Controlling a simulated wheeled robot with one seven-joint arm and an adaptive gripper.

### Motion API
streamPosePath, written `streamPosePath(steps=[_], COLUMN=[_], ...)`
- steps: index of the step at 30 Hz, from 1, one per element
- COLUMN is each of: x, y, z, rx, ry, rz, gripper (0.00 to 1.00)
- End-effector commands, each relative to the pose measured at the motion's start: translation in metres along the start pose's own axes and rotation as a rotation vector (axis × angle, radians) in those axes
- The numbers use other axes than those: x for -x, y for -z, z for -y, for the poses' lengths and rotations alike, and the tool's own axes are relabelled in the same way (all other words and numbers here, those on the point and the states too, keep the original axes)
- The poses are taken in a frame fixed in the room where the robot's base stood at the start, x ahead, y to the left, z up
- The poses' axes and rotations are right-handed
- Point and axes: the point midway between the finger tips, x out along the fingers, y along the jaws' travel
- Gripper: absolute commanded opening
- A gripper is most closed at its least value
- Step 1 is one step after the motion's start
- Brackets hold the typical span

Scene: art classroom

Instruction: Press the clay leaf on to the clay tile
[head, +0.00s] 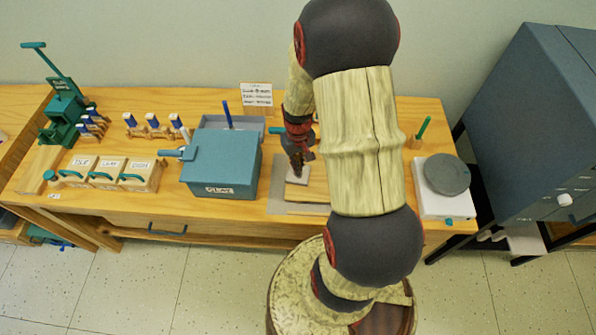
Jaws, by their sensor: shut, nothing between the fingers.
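My gripper (297,168) is dark with red parts and points down at the middle of the table. It is shut, with nothing held between its fingers. Its tips are at a small pale slab (299,179), which looks like the clay tile and lies at the left part of a wooden board. I cannot tell whether the tips touch it or hover just above. I cannot make out the clay leaf; the gripper covers part of the slab, and my arm hides the board's right part.
A grey mat (277,200) lies under the board. A blue-grey lidded box (222,165) stands close to the left. Labelled wooden boxes (110,174) and a green press (66,110) are farther left. A white wheel unit (445,190) stands at the right.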

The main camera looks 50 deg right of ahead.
Motion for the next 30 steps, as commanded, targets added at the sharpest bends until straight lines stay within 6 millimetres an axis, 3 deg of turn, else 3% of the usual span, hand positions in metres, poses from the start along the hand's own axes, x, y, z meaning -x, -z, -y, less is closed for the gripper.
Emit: streamPosePath(steps=[14,30], x=[0.003,0.052], y=[-0.001,-0.001], z=[0.000,0.000], rx=[0.000,0.000], ry=[0.001,0.000], rz=[0.003,0.001], gripper=[0.00,0.00])
